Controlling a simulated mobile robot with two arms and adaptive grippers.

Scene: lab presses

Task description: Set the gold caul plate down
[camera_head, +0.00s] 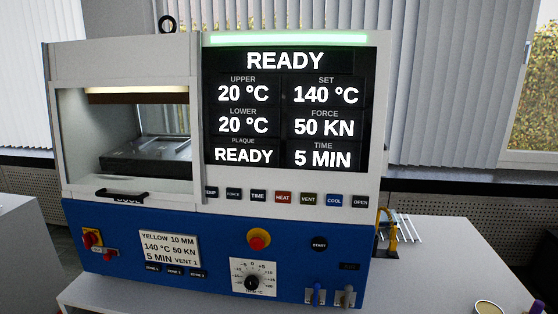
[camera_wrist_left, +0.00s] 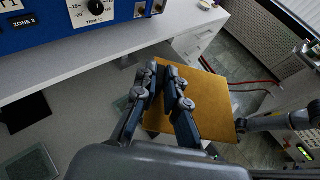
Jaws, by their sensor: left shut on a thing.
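The gold caul plate (camera_wrist_left: 222,110) is a flat square sheet in the left wrist view. My left gripper (camera_wrist_left: 171,78) is shut on it, with the fingers across its upper left part. The plate is in front of the bench, with floor and cabinet visible around it. The head view shows neither the plate nor a gripper. The press (camera_head: 220,245) stands on the bench, white above and blue below. Its screen (camera_head: 290,108) reads READY, and its chamber (camera_head: 150,150) at left looks open, with a dark metal platen inside. My right gripper is not seen.
The pale bench top (camera_head: 440,275) has free room right of the press. A wire rack (camera_head: 406,228) and a yellow handle (camera_head: 388,235) are beside the press. A round tin (camera_head: 488,307) sits near the front right. Drawers (camera_wrist_left: 197,40) are under the bench.

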